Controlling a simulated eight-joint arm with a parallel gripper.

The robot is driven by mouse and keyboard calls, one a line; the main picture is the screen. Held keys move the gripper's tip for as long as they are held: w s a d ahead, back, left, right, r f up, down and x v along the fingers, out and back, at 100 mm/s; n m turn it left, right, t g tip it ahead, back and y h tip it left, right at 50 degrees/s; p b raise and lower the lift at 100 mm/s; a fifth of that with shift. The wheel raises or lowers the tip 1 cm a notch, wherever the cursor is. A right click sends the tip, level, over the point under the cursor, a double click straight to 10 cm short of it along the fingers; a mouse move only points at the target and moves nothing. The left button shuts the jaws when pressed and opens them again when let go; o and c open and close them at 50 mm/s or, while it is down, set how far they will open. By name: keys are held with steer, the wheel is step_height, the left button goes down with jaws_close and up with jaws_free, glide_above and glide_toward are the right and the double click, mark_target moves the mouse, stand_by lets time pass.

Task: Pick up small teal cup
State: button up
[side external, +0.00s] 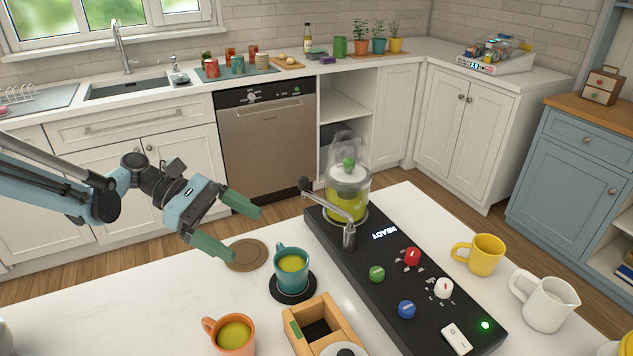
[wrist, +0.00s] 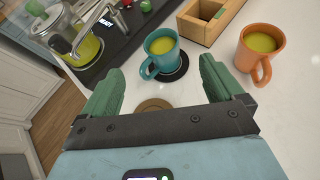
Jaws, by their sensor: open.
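A teal cup (side external: 291,267) with yellow-green liquid stands upright on a round black coaster (side external: 293,288) on the white counter. In the wrist view the teal cup (wrist: 161,53) is ahead, beyond the fingertips, with its handle toward the left finger. My gripper (side external: 243,232) is open and empty, with green fingers. It hangs left of the cup in the side view, near a round brown coaster (side external: 246,255), and does not touch the cup. My gripper (wrist: 157,80) also shows at the bottom of the wrist view.
An orange cup (side external: 231,335) with similar liquid stands in front, beside a wooden box (side external: 319,323). A black machine panel (side external: 385,283) with knobs and a glass jug (side external: 347,193) lies to the right. A yellow mug (side external: 480,254) and white pitcher (side external: 543,302) stand beyond it.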

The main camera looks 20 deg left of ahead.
mark_target(307, 269)
steer(key=shift+n+h, duration=0.3)
steer(key=x, duration=1.2)
steer(key=shift+d+f, duration=0.25)
steer(key=shift+f, duration=0.25)
steer(key=c, duration=1.3)
steer(key=shift+c, duration=0.2)
